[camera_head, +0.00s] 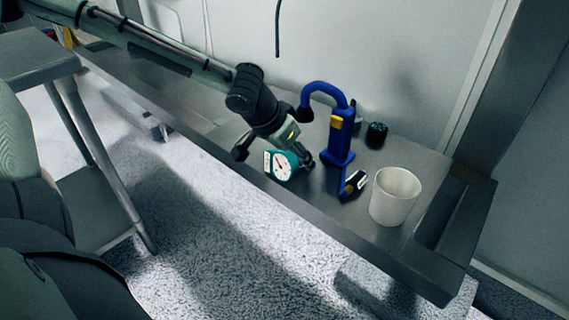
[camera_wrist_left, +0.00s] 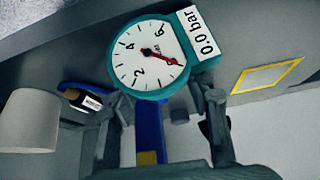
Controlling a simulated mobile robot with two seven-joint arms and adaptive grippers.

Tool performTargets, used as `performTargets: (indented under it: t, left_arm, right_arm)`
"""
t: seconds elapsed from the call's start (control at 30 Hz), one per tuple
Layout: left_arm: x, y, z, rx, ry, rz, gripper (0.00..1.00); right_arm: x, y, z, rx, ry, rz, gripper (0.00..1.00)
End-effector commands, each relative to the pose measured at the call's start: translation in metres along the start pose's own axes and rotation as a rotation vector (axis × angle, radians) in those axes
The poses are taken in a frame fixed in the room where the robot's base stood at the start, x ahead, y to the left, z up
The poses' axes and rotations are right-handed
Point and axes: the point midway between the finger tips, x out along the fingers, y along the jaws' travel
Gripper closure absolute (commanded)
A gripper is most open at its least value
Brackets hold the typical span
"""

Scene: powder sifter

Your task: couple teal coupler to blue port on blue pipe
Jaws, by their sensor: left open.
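The teal coupler with a round white gauge (camera_head: 281,166) is at the front edge of the metal bench. In the left wrist view its dial (camera_wrist_left: 148,54) and a "0.0 bar" label fill the upper middle. My left gripper (camera_head: 302,160) is open just behind the gauge, with its fingers on either side below the dial; I cannot tell whether they touch it. The blue pipe (camera_head: 340,147) stands upright to the right, arching at the top. A black-and-white labelled end piece (camera_head: 355,182), possibly the port, shows near its base, also in the left wrist view (camera_wrist_left: 82,100).
A white cup (camera_head: 394,197) stands right of the pipe on the metal bench (camera_head: 300,205). A small black knob-like object (camera_head: 376,134) is behind the pipe. The wall closes off the back. A yellow-bordered plate (camera_wrist_left: 268,76) shows at right in the wrist view.

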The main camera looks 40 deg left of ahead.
Motion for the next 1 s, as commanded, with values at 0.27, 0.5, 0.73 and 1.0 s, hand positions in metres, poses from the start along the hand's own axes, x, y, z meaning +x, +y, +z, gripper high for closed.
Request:
performTargets:
  t: [0.27, 0.5, 0.73, 1.0]
  left_arm:
    - [0.0, 0.0, 0.0, 0.0, 0.0, 0.0, 0.76]
    - [0.0, 0.0, 0.0, 0.0, 0.0, 0.0, 1.0]
    - [-0.009, 0.0, -0.006, -0.001, 0.0, 0.0, 1.0]
    - [-0.029, 0.0, -0.017, 0.0, 0.001, 0.0, 1.0]
  right_arm:
    - [0.0, 0.0, 0.0, 0.0, 0.0, 0.0, 0.5]
    - [0.0, 0.0, 0.0, 0.0, 0.0, 0.0, 0.5]
    - [-0.008, 0.002, -0.002, 0.0, 0.0, 0.0, 0.5]
    - [-0.024, 0.005, -0.007, 0.0, 0.0, 0.0, 0.5]
